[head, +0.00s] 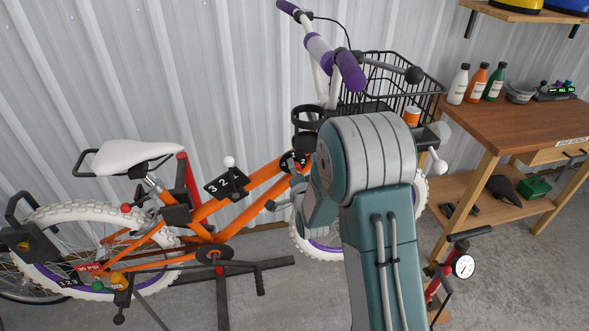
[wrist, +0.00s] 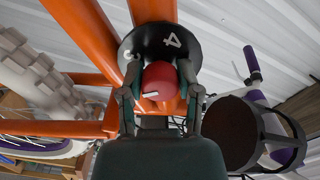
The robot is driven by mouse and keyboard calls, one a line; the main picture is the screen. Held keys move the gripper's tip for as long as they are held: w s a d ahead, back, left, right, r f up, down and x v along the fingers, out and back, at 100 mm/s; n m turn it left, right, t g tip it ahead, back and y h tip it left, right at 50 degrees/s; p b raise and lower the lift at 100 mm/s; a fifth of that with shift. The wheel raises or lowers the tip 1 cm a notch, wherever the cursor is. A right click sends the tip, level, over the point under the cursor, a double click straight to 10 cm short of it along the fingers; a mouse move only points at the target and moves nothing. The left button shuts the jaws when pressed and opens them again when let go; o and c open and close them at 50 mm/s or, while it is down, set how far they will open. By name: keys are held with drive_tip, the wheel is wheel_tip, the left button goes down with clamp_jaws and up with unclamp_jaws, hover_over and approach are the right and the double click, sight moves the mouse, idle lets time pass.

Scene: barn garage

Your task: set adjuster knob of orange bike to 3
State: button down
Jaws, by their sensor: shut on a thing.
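The orange bike (head: 245,190) stands side-on by the wall, with its front part behind my arm. In the wrist view, a red adjuster knob (wrist: 159,78) with a white mark sits in front of a black dial (wrist: 150,42) on the orange frame. A white 4 shows on the dial; other numbers are hidden or unreadable. My gripper (wrist: 158,88) is shut on the red knob, one finger on each side. In the head view, the dial (head: 291,160) shows only partly beside my arm, and my gripper is largely hidden.
A black plate with numbers and a white-ball lever (head: 225,184) sits on the frame nearby. The cup holder (wrist: 228,130) is close on the right in the wrist view. A basket (head: 385,80) is at the handlebars. A wooden workbench (head: 500,125) and a gauge pump (head: 462,266) stand right.

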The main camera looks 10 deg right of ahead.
drive_tip(key=m, duration=0.4)
drive_tip(key=shift+s+f, duration=0.15)
drive_tip(key=shift+f, duration=0.15)
drive_tip(key=shift+m, duration=1.9)
drive_tip(key=shift+c, duration=2)
unclamp_jaws()
drive_tip(key=shift+o, duration=0.5)
drive_tip(key=shift+r, duration=0.15)
drive_tip(key=shift+r, duration=0.1)
